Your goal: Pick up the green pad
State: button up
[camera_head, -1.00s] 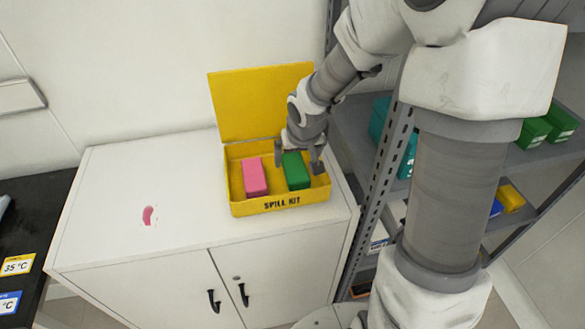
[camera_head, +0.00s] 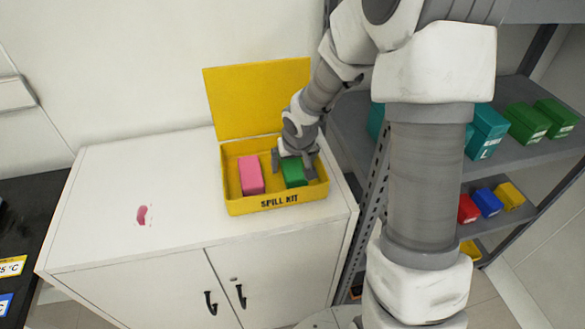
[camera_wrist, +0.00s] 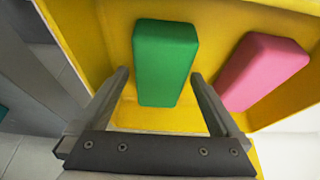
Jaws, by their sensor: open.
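The green pad (camera_head: 293,172) lies in the right part of the yellow spill kit box (camera_head: 276,203), and the pink pad (camera_head: 251,175) lies to its left. My gripper (camera_head: 294,170) is open over the green pad, low in the box. In the wrist view the green pad (camera_wrist: 165,62) lies ahead of and between the two fingers of my gripper (camera_wrist: 160,78), with a finger to each side. The pink pad (camera_wrist: 262,70) is outside the right finger there. I cannot tell whether the fingers touch the green pad.
The box's yellow lid (camera_head: 259,97) stands open behind it. The box rests on a white cabinet (camera_head: 110,215) with a red mark (camera_head: 143,215) and free room on the left. A grey shelf (camera_head: 500,155) with coloured boxes stands at the right.

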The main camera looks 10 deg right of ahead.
aim_at(292, 164)
jog(key=shift+f, duration=0.25)
jog(key=c, duration=1.5)
notch_tip(292, 164, up, 11)
jog(key=p, duration=0.3)
jog(key=shift+f, duration=0.2)
jog(key=o, duration=0.9)
jog(key=c, duration=0.6)
